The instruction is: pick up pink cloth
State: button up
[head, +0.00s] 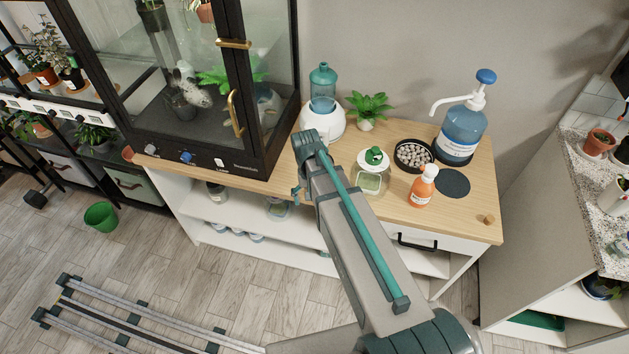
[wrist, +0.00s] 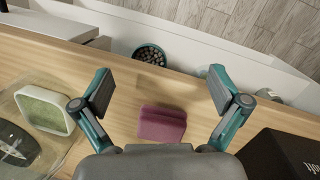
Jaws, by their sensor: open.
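The pink cloth (wrist: 162,125) shows in the wrist view as a small dark-pink folded piece lying on the wooden counter top (wrist: 125,78). My gripper (wrist: 160,88) is open, with one finger to the left of the cloth and one to the right. Nothing is between the fingers in their grip, and both stand apart from the cloth. The gripper body hides the area just below the cloth in the picture. In the head view, I cannot make out the cloth; my arm covers part of the counter.
A dark-framed glass cabinet (head: 190,158) stands left on the counter. A white-and-teal device (head: 323,122), a green-lidded jar (head: 372,178), an orange bottle (head: 423,187), a pebble dish (head: 431,146) and a blue pump bottle (head: 461,128) stand around.

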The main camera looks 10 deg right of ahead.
jog(key=w+d+r+m+t+b, duration=0.2)
jog(key=w+r, duration=0.6)
jog(key=r, duration=0.2)
jog(key=shift+y, duration=0.4)
jog(key=shift+f+p, duration=1.85)
jog(key=shift+f, duration=3.2)
jog(key=shift+c, duration=0.3)
jog(key=c, duration=1)
